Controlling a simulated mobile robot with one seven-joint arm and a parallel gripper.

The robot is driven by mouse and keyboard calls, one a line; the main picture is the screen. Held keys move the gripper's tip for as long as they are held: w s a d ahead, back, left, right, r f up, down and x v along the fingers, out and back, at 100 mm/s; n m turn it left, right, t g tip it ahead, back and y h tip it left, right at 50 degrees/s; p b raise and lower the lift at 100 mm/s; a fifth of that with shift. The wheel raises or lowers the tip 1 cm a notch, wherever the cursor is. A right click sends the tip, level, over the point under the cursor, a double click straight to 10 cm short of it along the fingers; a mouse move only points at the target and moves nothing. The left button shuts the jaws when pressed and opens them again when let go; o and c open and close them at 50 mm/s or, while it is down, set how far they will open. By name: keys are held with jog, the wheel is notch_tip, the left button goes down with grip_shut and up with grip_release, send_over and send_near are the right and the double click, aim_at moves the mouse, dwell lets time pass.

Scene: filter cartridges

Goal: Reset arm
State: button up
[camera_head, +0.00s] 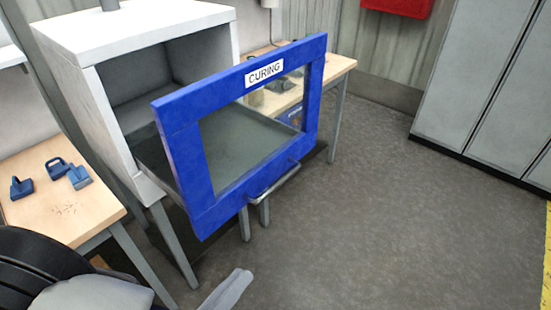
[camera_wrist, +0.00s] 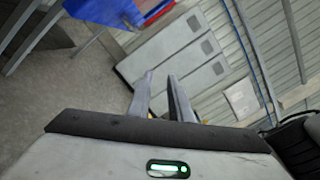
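My gripper (camera_wrist: 161,77) shows in the wrist view with its two grey fingers apart and nothing visible between them. In the head view, a grey part of my arm shows at the bottom left, apart from the furniture. The white cabinet (camera_head: 140,42) has its blue-framed front (camera_head: 186,150), labelled CURING, standing out from the opening. A grey surface shows behind its window, and a metal handle (camera_head: 275,186) is on its lower edge. The blue frame also shows at the top of the wrist view (camera_wrist: 95,10).
A wooden bench (camera_head: 60,212) at left holds several blue items (camera_head: 57,168). Another bench (camera_head: 340,66) stands behind the blue front, with small items on it. Grey lockers (camera_head: 475,70) line the right side; a red box (camera_head: 398,5) hangs on the wall. The floor at centre right is clear.

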jog(key=w+d+r+n+g+y+p, duration=0.2)
jog(key=d+r+n+g+y+p, duration=0.1)
jog(key=d+r+n, duration=0.4)
jog(key=w+d+r+n+g+y+p, duration=0.1)
jog(key=d+r+n+g+y+p, duration=0.2)
jog(key=d+r+n, duration=0.4)
jog(key=w+d+r+n+g+y+p, duration=0.2)
jog(key=d+r+n+y, duration=0.3)
jog(key=r+n, duration=1.1)
jog(key=d+n+g+p, duration=0.1)
jog(key=d+n, duration=0.1)
jog(key=n, duration=0.2)
jog(key=shift+w+d+r+p, duration=0.15)
jog(key=shift+w+d+p, duration=0.15)
jog(key=shift+d+p, duration=0.05)
jog(key=shift+a, duration=0.1)
